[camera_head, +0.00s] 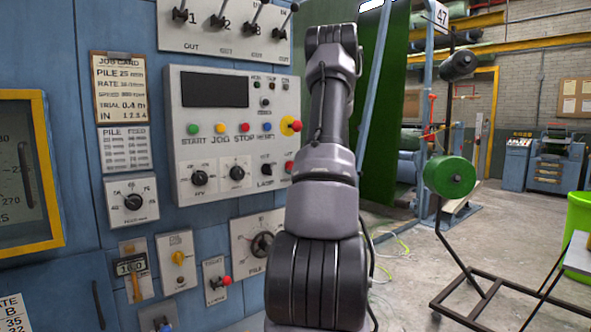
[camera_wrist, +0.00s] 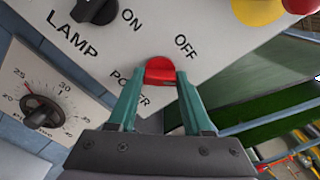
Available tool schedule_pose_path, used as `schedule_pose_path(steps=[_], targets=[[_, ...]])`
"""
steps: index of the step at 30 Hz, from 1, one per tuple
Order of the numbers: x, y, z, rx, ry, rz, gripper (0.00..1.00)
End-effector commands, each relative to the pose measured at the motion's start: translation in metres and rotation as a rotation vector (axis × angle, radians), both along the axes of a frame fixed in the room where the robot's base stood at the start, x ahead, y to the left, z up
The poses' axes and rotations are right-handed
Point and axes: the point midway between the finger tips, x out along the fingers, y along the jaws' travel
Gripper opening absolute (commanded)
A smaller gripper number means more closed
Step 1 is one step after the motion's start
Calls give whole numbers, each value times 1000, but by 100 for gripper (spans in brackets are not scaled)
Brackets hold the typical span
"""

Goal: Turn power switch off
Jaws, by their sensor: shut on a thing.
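The power switch is a red knob (camera_wrist: 160,71) on the light grey control panel (camera_wrist: 225,60), between the words POWER and OFF in the wrist view. My gripper (camera_wrist: 160,80) has its two green fingers closed on the sides of the red knob. The knob's lower part is hidden by the fingers. In the head view the same panel (camera_head: 217,190) stands on the blue cabinet, and my arm covers its right edge. My gripper cannot be made out there. A red switch (camera_head: 290,167) shows at the panel's lower right.
The black LAMP knob (camera_wrist: 97,10) is up and left of my gripper. A yellow and red emergency button (camera_wrist: 258,10) is at upper right. Lever switches (camera_head: 225,28) are above the panel. Open floor (camera_head: 425,265) lies to the right.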

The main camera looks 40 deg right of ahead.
Motion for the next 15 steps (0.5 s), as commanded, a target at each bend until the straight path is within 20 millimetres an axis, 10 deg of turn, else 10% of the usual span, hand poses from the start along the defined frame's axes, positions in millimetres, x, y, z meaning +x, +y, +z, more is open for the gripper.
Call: schedule_pose_path(steps=[15], targets=[[0, 0, -1, -479, 3, 0, 0]])
